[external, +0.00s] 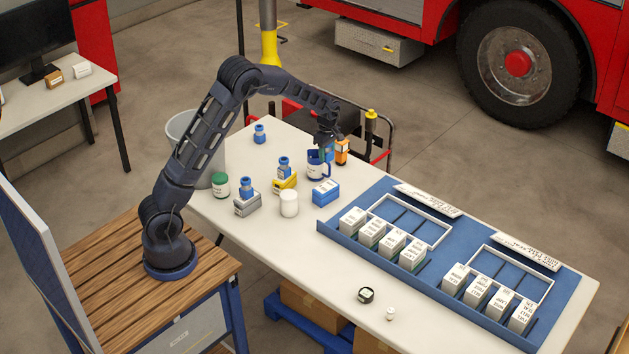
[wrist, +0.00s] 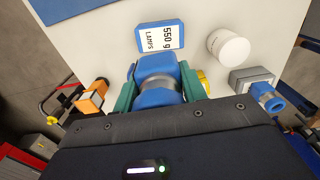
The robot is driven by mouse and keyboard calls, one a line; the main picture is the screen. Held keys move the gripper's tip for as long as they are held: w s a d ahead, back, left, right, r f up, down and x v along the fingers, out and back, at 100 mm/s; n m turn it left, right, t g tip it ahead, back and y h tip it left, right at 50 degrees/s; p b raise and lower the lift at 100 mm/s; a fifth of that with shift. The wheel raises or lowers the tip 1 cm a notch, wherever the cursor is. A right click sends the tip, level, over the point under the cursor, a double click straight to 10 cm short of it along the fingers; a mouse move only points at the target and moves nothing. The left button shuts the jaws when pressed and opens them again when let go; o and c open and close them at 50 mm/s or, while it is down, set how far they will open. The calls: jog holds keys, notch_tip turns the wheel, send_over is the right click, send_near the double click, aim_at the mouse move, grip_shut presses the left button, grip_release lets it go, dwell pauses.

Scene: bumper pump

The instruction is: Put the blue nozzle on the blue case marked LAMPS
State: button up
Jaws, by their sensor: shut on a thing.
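My gripper (wrist: 156,92) is shut on a blue nozzle (wrist: 157,78) with a grey collar, with a green finger on each side. The blue case (external: 326,193) lies flat on the table, apart from the nozzle. In the wrist view the case (wrist: 148,37) is just beyond the nozzle, and its white label reads 550 g LAMPS. Nothing rests on its top.
Other blue nozzles stand on a yellow case (external: 285,184), on a grey case (external: 247,206) and on the table (external: 259,135). A blue rack (external: 440,275) fills the right.

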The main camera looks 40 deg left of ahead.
aim_at(326, 187)
notch_tip(326, 187, down, 14)
jog(key=shift+r, duration=0.2)
dwell(0.4)
jog(key=shift+f, duration=0.1)
jog(key=o, duration=1.1)
